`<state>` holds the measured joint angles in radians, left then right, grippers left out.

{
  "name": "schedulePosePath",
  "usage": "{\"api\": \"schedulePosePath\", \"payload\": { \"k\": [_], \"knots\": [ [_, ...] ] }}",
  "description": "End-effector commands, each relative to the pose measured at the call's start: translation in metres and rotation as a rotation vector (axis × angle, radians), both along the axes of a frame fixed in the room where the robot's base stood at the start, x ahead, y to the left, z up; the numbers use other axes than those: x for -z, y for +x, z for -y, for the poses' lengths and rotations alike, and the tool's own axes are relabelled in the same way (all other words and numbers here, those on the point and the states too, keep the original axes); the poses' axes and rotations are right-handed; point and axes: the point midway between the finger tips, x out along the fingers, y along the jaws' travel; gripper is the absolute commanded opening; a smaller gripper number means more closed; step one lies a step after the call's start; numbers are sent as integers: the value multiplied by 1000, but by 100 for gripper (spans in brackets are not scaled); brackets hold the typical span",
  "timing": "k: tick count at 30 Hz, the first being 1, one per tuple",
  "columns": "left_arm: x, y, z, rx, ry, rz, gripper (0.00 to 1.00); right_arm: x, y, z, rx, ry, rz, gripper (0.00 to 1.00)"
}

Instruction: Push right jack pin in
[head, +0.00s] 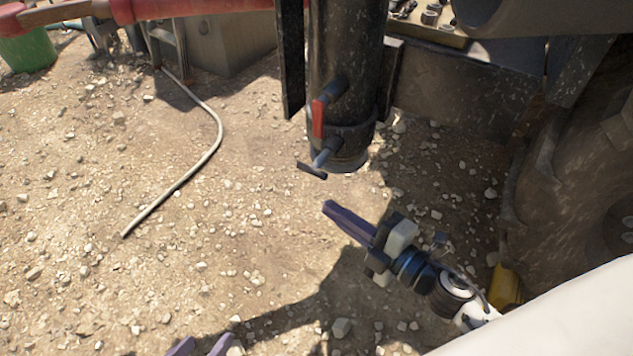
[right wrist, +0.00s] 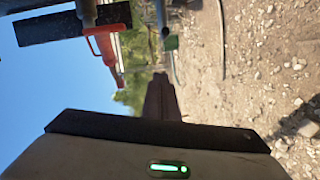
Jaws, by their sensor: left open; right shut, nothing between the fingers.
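The jack is a dark upright cylinder (head: 345,60) near the top middle of the head view. A grey pin with a dark crossbar (head: 326,155) sticks out of its lower end, towards the lower left. My right gripper (head: 329,207) is shut and empty, below the pin's crossbar in the picture and apart from it. Its closed fingers (right wrist: 160,97) also show in the right wrist view, where a dark rod (right wrist: 162,18) hangs above; I cannot tell surely whether that is the pin. My left gripper (head: 201,346) is open at the bottom edge, only its fingertips showing.
A red-handled lever (head: 319,118) juts from the jack just above the pin. Dark metal vehicle parts (head: 465,95) and a large wheel (head: 585,175) stand to the right. A pale hose (head: 200,165) lies on open gravel at left. A green bucket (head: 28,52) stands far left.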

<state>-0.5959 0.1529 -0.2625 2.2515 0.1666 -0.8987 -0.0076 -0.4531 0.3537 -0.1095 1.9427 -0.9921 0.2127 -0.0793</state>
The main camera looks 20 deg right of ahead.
Motion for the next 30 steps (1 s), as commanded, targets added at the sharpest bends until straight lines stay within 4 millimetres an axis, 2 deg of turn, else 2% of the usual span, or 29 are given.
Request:
{"api": "schedulePosePath", "payload": {
  "k": [13, 15, 19, 30],
  "knots": [
    [2, -1, 1, 4, 1, -7, 50, 4, 80, -35, 2, 0, 3, 0],
    [7, 1, 4, 21, 3, -15, 50, 12, 85, -22, 4, -2, 1, 0],
    [9, 2, 7, 42, 7, -29, 50, 15, 94, -10, 2, 0, 0, 0],
    [9, 1, 9, 55, 10, -41, 50, 15, 99, -3, 2, 3, -1, 0]
  ]
}}
